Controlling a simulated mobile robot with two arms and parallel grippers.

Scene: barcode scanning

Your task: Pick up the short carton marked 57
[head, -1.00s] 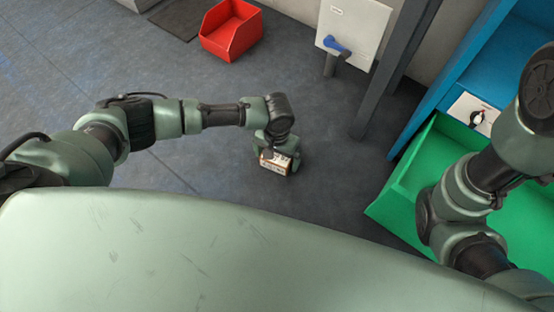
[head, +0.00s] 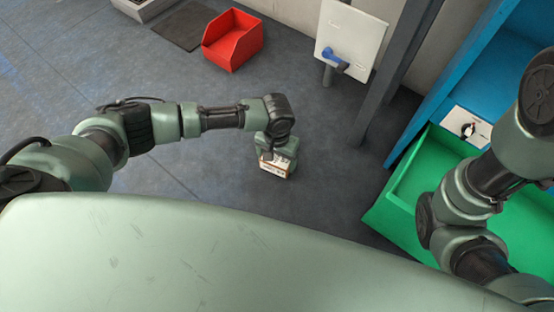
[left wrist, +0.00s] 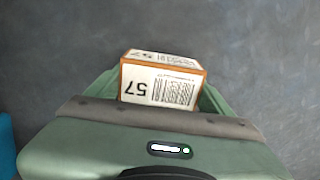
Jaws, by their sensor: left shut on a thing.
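The short carton (left wrist: 160,84) is orange-brown with white labels, a barcode and the number 57, which reads upside down in the left wrist view. In the head view the carton (head: 274,167) shows below the left hand, over the grey floor. My left gripper (head: 277,158) is shut on it, with a finger on each side of the carton in the left wrist view. The carton's underside is hidden. My right arm (head: 480,200) shows at the right of the head view, but its gripper is out of the picture.
A red bin (head: 233,40) stands on the floor at the back. A grey post (head: 388,75) and a white panel with a blue handle (head: 349,38) stand right of it. A green tray (head: 410,185) sits by a blue shelf (head: 480,60) at the right. The floor around the carton is clear.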

